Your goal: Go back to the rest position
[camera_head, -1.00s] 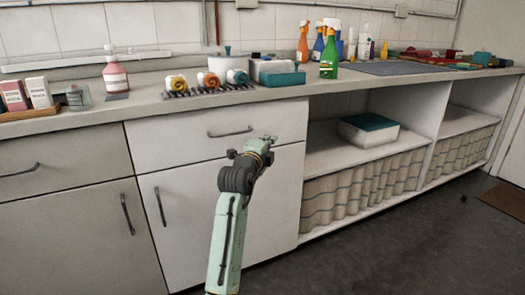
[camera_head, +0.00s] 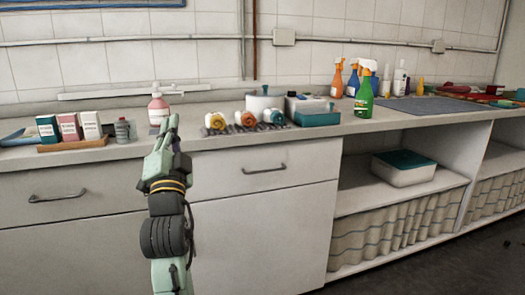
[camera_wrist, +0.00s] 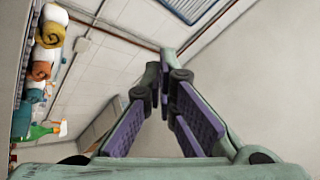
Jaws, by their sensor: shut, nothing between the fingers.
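My gripper (camera_head: 168,137) is in the head view, left of centre, at the end of my raised arm. Its fingers point up and stand in front of the counter edge, partly covering the pink bottle behind. In the wrist view my gripper (camera_wrist: 160,72) has its two fingers converging at the tips, with nothing held. The wrist view is turned on its side, with the wall and ceiling beyond the fingers.
A counter (camera_head: 330,129) runs across above drawers and open shelves. Rolled towels (camera_head: 245,119), a pink bottle (camera_head: 158,108), small boxes (camera_head: 69,126) and a green spray bottle (camera_head: 363,97) stand on it.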

